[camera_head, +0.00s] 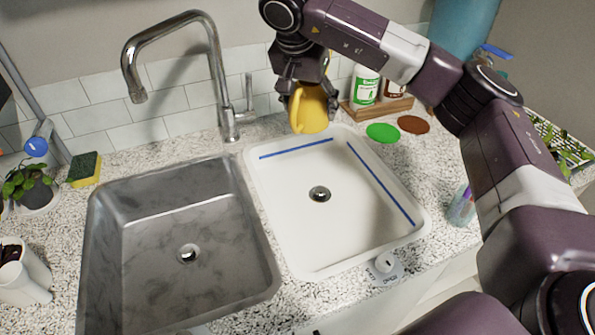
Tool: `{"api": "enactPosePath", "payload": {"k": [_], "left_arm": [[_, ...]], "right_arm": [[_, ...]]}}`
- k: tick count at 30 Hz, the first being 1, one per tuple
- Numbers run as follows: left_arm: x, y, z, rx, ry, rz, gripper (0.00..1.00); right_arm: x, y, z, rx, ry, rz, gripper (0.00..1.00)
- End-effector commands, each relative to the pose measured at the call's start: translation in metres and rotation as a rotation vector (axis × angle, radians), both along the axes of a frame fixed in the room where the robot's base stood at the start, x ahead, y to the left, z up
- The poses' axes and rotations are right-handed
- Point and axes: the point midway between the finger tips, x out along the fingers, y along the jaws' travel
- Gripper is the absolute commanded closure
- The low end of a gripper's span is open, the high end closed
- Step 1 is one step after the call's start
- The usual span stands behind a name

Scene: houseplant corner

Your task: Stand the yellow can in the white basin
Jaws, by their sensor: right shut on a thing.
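The yellow can (309,113) is in my right gripper (303,88), whose fingers are shut on it. The can hangs over the back edge of the white basin (290,222) in this view, and I cannot tell its exact height. The white basin is empty, with a drain in its middle and blue strips along its back and right sides. My right arm comes in from the right and reaches over the counter. My left gripper is not in view.
A steel sink (135,240) lies left of the basin, with a tall faucet (222,85) behind. Bottles (364,88) stand in a wooden rack near a green disc (382,133) and a brown disc (413,124). A sponge (85,170) and potted plant (33,188) are at left.

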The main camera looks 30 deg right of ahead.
Motion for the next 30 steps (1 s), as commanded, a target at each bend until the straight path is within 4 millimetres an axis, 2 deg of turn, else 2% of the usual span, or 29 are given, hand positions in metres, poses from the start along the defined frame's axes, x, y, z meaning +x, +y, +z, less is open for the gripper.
{"api": "enactPosePath", "payload": {"k": [6, 13, 16, 23, 30], "left_arm": [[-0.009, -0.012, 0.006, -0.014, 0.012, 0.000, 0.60], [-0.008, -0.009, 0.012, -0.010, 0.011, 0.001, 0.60], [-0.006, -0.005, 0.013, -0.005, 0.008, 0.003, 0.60], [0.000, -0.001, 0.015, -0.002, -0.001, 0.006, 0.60], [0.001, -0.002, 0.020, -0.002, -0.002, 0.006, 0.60]], "right_arm": [[-0.002, -0.001, -0.059, -0.001, 0.007, 0.001, 0.61], [-0.001, 0.000, -0.116, 0.000, 0.005, 0.002, 0.61], [-0.001, 0.000, -0.131, -0.001, 0.004, 0.002, 0.61], [-0.001, -0.001, -0.148, 0.000, 0.002, 0.001, 0.61], [-0.001, -0.001, -0.181, 0.000, 0.002, 0.001, 0.61]]}}
